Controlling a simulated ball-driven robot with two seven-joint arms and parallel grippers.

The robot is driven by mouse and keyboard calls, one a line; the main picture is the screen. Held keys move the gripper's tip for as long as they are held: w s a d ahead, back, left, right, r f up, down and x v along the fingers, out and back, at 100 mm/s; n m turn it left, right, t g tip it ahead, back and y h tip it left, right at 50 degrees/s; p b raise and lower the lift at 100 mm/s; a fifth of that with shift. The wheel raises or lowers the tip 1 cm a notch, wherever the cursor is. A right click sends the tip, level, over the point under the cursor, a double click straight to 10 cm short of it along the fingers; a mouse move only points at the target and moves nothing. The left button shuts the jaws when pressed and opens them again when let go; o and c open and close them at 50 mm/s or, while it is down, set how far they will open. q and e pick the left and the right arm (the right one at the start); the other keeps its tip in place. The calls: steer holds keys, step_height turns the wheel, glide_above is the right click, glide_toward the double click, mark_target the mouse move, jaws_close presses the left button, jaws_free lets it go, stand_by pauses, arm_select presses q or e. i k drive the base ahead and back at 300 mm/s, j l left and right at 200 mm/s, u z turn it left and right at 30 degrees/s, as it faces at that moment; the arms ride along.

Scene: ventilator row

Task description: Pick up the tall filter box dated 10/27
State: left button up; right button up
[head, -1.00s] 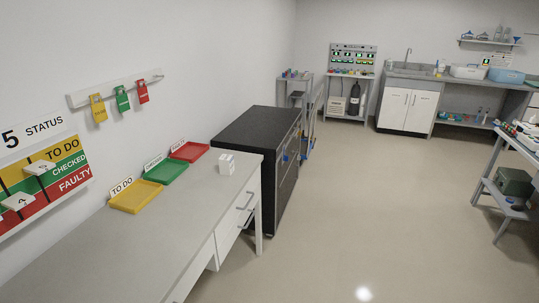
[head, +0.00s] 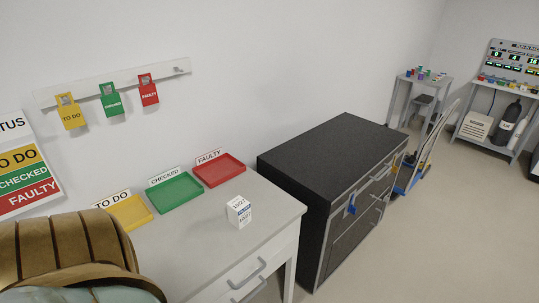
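No other filter box shows on the bench. Neither of my grippers is in view. The bench's lower left part is hidden by a large brown and teal shape close to the camera.
A black drawer cabinet (head: 333,158) stands beyond the bench's right end. Open floor lies to the right.

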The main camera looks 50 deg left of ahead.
mark_target(238, 208)
steer(key=i+u, duration=0.15)
steer(key=i, duration=0.35)
steer(key=i+l+u, duration=0.1)
steer(key=i, duration=0.4)
steer(key=i+l+u, duration=0.1)
steer(key=i+u, duration=0.15)
steer(key=u, duration=0.2)
steer(key=i+l+u, duration=0.15)
steer(key=u, duration=0.3)
steer(key=i+l+u, duration=0.25)
steer(key=u, duration=0.2)
